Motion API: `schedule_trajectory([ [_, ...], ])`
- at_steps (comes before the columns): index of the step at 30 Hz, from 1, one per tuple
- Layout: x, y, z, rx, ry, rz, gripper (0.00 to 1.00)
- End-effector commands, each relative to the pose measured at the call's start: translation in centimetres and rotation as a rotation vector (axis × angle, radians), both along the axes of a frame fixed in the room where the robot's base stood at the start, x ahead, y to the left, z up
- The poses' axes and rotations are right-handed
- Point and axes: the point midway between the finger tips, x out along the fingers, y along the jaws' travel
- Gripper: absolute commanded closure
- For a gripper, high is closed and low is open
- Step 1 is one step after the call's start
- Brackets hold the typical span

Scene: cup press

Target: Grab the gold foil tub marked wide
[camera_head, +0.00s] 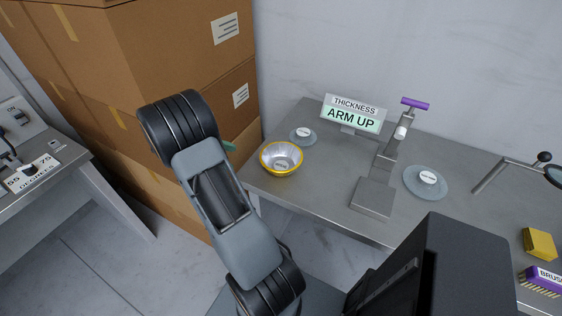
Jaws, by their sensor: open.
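A round foil tub (281,158) with a gold-yellow rim and a silver inside stands upright near the left end of the grey metal table (330,192). A small pale label shows inside it, but its print is too small to read. My arm stands to the left of the tub, with a clear gap between them in the picture. I cannot make out my gripper; my arm's bulk hides what lies behind it. A small teal piece (229,146) peeks out beside the arm, and I cannot tell what it is.
Labelled discs (303,135) (425,189) lie on the table. A press (374,193) with a purple handle stands between them, beside an "ARM UP" sign (353,115). Cardboard boxes (183,45) are stacked left. A yellow block (539,244) and purple brush (541,281) lie at right.

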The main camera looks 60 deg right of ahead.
Motion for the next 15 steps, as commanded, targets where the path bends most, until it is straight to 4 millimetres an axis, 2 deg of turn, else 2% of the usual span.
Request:
schedule_trajectory([
  [4,-1.1,-1.6,-0.8,-0.012,0.05,-0.006,0.42],
  [15,-5.8,-4.6,-3.0,-0.012,0.054,-0.004,0.42],
])
